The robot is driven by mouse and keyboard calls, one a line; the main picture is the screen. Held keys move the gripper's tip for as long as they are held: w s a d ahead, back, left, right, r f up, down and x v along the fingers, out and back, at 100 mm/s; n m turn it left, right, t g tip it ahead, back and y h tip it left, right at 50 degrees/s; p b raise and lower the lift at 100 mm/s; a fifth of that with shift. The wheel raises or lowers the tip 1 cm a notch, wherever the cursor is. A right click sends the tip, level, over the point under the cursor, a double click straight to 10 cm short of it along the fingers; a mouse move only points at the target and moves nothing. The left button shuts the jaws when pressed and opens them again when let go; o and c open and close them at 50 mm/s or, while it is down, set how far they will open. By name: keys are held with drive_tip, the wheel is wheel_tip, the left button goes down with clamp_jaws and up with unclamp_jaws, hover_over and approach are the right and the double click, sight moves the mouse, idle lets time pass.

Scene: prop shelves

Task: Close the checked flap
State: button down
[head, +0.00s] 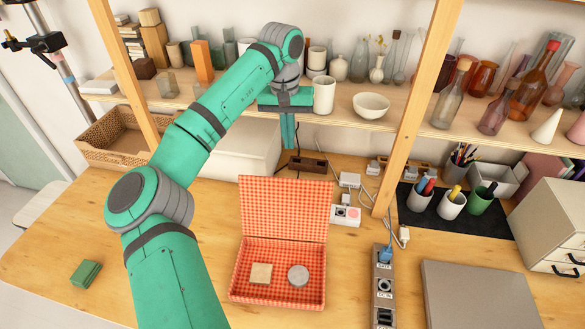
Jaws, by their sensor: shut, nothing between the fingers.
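The red checked box (236,287) stands on the wooden table in front of me. Its checked flap (285,208) is open and stands up at the back edge of the box. Inside the box lie a beige square block (261,273) and a grey round disc (298,275). My gripper (288,146) is shut and empty. It points down behind and above the flap, in front of the lower shelf. I see a gap between its fingertips and the flap's top edge in the picture.
A power strip (384,285) and a grey flat panel (480,295) lie right of the box. A white device (346,215) with cables sits beside the flap. A wooden shelf post (415,110) rises behind. A green block (86,272) lies at left.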

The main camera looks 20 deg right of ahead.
drive_tip(key=s+a+f, duration=0.3)
drive_tip(key=f, duration=0.4)
drive_tip(key=shift+f+y, duration=0.35)
drive_tip(key=shift+y, duration=0.05)
drive_tip(key=shift+w+d, duration=0.1)
drive_tip(key=shift+w, duration=0.05)
idle(0.5)
